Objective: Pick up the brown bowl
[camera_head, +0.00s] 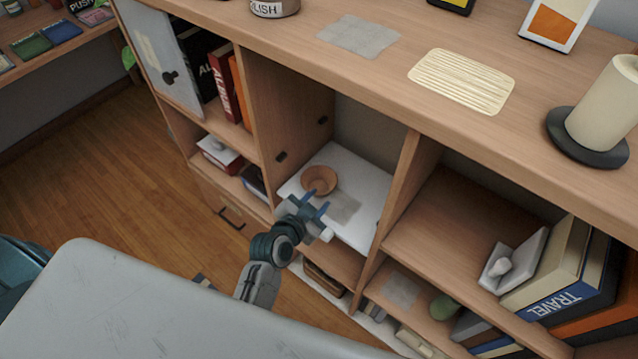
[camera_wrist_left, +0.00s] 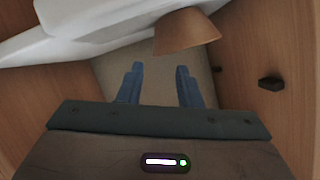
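The brown bowl (camera_head: 320,180) sits upright on a white board or shelf panel (camera_head: 366,169) in the middle compartment of the wooden shelf unit. In the left wrist view the bowl (camera_wrist_left: 186,31) shows beyond the fingertips. My left gripper (camera_head: 317,201) is just in front of the bowl, with its blue fingers pointing toward it. In the left wrist view the fingers of my left gripper (camera_wrist_left: 158,68) stand apart with nothing between them. My right gripper does not show in either view.
Compartment walls stand left and right of the bowl, and the unit's wooden top (camera_head: 385,70) overhangs it. A grey cloth-like square (camera_head: 343,207) lies beside the bowl. The right compartment holds books (camera_head: 556,290) and a white bookend (camera_head: 515,262).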

